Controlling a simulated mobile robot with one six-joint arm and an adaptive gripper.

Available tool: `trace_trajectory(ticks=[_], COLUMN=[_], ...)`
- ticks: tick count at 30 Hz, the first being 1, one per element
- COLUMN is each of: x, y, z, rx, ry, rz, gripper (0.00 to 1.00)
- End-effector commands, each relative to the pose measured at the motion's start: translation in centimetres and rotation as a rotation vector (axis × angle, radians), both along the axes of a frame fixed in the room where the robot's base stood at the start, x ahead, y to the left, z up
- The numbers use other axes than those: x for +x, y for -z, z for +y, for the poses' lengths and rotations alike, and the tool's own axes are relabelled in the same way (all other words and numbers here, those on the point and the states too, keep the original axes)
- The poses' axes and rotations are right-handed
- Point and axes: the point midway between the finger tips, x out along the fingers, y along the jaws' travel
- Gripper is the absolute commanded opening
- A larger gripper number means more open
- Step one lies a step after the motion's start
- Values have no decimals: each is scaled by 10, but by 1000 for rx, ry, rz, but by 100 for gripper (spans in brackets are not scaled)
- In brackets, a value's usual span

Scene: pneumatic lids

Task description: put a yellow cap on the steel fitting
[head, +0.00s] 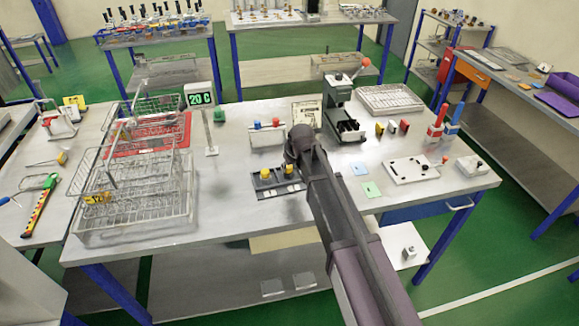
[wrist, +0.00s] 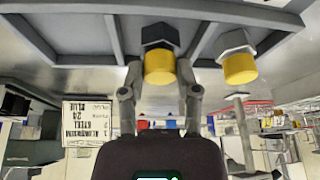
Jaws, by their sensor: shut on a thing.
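A grey tray (wrist: 85,42) with compartments holds two hex fittings. The pale steel fitting (wrist: 236,41) has a yellow cap (wrist: 240,69) against its end. The dark fitting (wrist: 159,36) beside it has another yellow cap (wrist: 159,67) against its end. My gripper (wrist: 159,75) is shut on the cap at the dark fitting, one finger on each side. In the head view the two caps show as yellow spots, the steel fitting's cap (head: 265,174) left of the held cap (head: 289,169). My arm partly hides the tray there. How firmly either cap sits cannot be told.
Wire baskets (head: 130,195) stand on the bench's left. A display post (head: 204,105) and a small rack with red and blue knobs (head: 266,133) stand behind the tray. A green press (head: 341,108) is behind my gripper. Flat coloured cards (head: 371,189) lie to the right.

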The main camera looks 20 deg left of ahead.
Motion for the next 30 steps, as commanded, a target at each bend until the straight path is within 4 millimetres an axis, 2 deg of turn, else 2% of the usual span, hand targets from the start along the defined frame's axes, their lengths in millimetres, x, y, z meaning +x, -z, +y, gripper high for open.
trace_trajectory(ticks=[8, 9, 12, 21, 22, 24, 30], x=[0, 0, 0, 0, 0, 0, 0], y=[1, 1, 1, 1, 1, 1, 1], z=[0, 0, 0, 0, 0, 0, 0], rx=[0, 0, 0, 0, 0, 0, 0], ry=[0, 0, 0, 0, 0, 0, 0], rz=[0, 0, 0, 0, 0, 0, 0], gripper=[28, 51, 80, 82, 85, 100, 100])
